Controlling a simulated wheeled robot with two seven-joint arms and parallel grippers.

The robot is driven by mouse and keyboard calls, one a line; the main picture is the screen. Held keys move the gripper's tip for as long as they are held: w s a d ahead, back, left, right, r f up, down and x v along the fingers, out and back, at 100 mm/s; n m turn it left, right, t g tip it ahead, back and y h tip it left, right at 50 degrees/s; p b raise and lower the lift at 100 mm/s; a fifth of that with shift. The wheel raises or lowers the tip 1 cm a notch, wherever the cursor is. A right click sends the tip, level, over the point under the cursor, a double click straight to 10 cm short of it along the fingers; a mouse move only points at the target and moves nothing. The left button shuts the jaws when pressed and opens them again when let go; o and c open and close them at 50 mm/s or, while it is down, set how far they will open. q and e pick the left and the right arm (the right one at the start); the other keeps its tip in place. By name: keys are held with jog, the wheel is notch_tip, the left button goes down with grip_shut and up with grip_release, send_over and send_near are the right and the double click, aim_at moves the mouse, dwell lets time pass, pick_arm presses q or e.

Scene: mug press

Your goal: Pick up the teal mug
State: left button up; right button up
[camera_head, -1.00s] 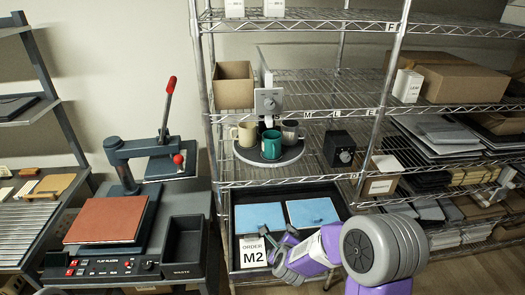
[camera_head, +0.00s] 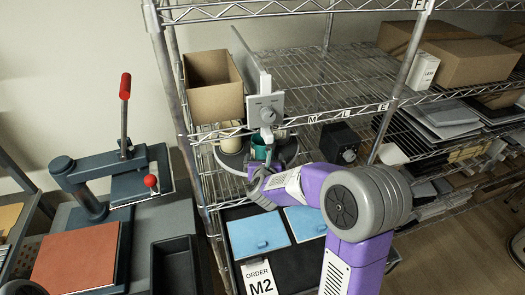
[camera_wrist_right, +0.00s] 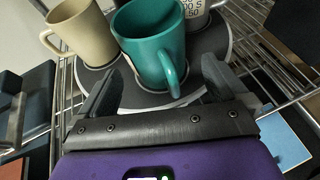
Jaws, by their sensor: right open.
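The teal mug (camera_head: 259,149) stands upright on a round dark tray on the wire shelf, partly hidden by my right arm in the head view. The wrist view shows the mug (camera_wrist_right: 150,38) from above, empty, with its handle toward my right gripper. My right gripper (camera_wrist_right: 160,84) is open and empty, its fingers spread just in front of the mug, one to each side of the handle. In the head view the same gripper (camera_head: 262,184) is at the front of the shelf; its fingertips are hard to make out.
A beige mug (camera_wrist_right: 84,33) stands left of the teal mug, and a grey mug with print (camera_wrist_right: 200,10) stands right and behind. All share the round tray (camera_wrist_right: 213,52). A black dial unit (camera_head: 340,143) stands at right.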

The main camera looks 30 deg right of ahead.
aim_at(263, 155)
jog(key=x, duration=0.4)
jog(key=shift+w+a+r, duration=0.1)
jog(key=shift+w+r, duration=0.05)
jog(key=shift+w, duration=0.1)
jog(key=shift+c, duration=0.5)
jog(key=c, duration=0.9)
jog(key=shift+c, duration=0.8)
jog(key=shift+r, duration=0.15)
